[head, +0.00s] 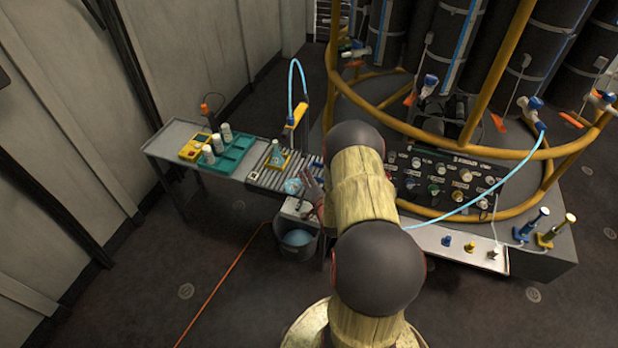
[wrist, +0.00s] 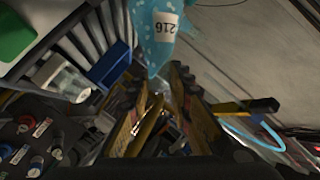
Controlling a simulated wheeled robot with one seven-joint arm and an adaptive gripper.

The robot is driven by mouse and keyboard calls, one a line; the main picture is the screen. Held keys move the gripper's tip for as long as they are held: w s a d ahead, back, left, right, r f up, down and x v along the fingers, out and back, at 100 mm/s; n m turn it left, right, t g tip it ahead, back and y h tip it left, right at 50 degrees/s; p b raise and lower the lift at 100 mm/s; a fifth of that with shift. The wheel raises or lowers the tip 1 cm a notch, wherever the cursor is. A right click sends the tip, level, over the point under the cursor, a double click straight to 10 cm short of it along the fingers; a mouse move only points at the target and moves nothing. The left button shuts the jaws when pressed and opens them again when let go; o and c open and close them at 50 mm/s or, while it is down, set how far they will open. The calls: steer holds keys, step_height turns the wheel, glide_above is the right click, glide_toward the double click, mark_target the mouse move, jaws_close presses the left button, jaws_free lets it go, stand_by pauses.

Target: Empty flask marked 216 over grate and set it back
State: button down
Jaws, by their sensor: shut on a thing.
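The flask marked 216 (wrist: 152,38) is light blue and speckled, with a white label, at the top of the wrist view. My gripper (wrist: 160,88) is shut on its narrow end; the fingers hide part of it. In the head view the flask (head: 293,186) is a small pale-blue shape beside my gripper (head: 312,188), at the near edge of the slatted grate (head: 268,178). It looks tilted there. I cannot tell whether it touches the grate or how much is inside.
A green rack (head: 235,158) with white bottles and a yellow device (head: 194,148) are on the table to the left. A bucket (head: 300,247) with blue contents is below. A control panel (head: 440,180) is to the right.

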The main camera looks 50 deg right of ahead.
steer(key=m+b, duration=0.1)
steer(key=m+t+b, duration=0.1)
steer(key=f+m+t+b, duration=0.1)
steer(key=m, duration=0.1)
steer(key=shift+w+a+f, duration=0.1)
steer(key=shift+w+a, duration=0.15)
steer(key=m+t+b, duration=0.1)
steer(key=m+b, duration=0.1)
steer(key=m, duration=0.1)
steer(key=m+t+b, duration=0.1)
steer(key=m+b, duration=0.1)
steer(key=shift+m+h+b, duration=0.3)
steer(key=shift+m+h, duration=0.1)
steer(key=shift+m, duration=0.6)
steer(key=shift+r+m+t+h, duration=0.25)
steer(key=shift+m+h, duration=0.15)
steer(key=shift+m, duration=0.4)
steer(key=shift+r+m+t+h, duration=0.2)
steer(key=shift+m+h, duration=0.2)
steer(key=shift+m, duration=0.4)
steer(key=shift+d, duration=0.1)
